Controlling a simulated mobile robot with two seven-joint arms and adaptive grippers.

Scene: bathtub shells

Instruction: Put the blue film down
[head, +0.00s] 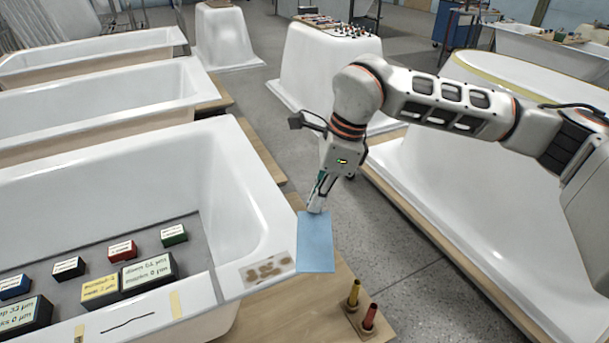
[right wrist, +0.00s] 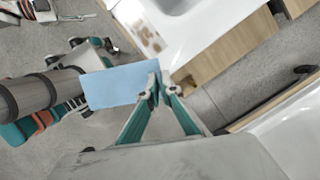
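The blue film (head: 315,243) is a flat light-blue sheet at the front right corner of the nearest bathtub shell (head: 250,165). My right gripper (head: 317,208) comes down from above at the film's upper edge. In the right wrist view, the two fingers (right wrist: 161,84) are close together at one edge of the film (right wrist: 112,87), with the sheet stretching left from them. The gripper looks shut on that edge. In that view the film shows over the floor, beside the tub corner; the height of the gap cannot be told. My left gripper is not in view.
A brown-patched sample (head: 268,269) lies on the tub rim, left of the film. Yellow (head: 354,292) and red (head: 369,317) cylinders stand on the wooden pallet. Another shell (head: 480,215) stands right, across open floor.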

